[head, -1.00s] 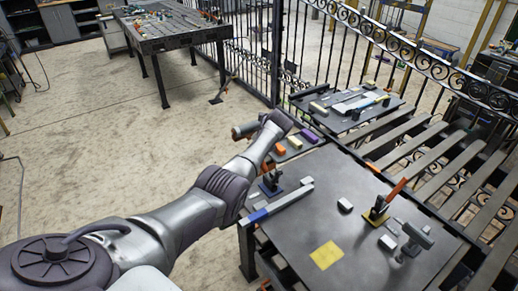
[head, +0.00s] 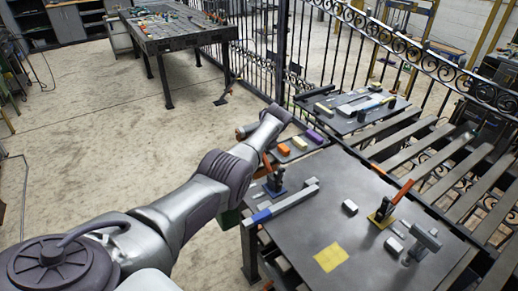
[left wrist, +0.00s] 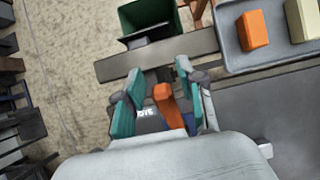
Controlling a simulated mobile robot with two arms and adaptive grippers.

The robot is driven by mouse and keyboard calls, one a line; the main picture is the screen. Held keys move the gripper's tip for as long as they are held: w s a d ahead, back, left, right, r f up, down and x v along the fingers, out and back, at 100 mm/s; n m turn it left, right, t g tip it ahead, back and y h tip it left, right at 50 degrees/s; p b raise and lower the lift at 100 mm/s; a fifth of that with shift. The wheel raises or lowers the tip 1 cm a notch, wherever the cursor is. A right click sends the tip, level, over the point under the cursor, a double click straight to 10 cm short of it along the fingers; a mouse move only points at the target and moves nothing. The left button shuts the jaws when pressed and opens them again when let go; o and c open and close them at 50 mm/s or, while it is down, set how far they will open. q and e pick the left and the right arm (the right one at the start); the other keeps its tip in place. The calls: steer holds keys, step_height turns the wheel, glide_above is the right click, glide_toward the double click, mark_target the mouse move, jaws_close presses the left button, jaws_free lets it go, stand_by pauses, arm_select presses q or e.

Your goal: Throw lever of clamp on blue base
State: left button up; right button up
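The clamp on the blue base (head: 275,184) stands near the left edge of the dark table, its orange lever (head: 267,163) roughly upright. In the left wrist view, this orange lever (left wrist: 166,102) appears between the teal fingers of my left gripper (left wrist: 159,80). The fingers are spread, with visible gaps on both sides of the lever. Part of the blue base (left wrist: 190,123) shows beside the right finger. In the head view my left arm hides the gripper. My right gripper is in neither view.
A similar clamp on a yellow base (head: 382,218) has a tilted orange lever. A blue-and-grey bar (head: 285,203), a small white block (head: 350,207) and a yellow square (head: 330,256) are on the table. A grey tray (left wrist: 285,62) with coloured blocks and a green bin (left wrist: 140,18) are close by.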

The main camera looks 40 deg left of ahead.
mark_target(267, 164)
arm_select(q)
steer(key=shift+d, duration=0.1)
steer(key=v, duration=1.1)
steer(key=shift+r, duration=0.4)
steer(key=shift+d, duration=0.1)
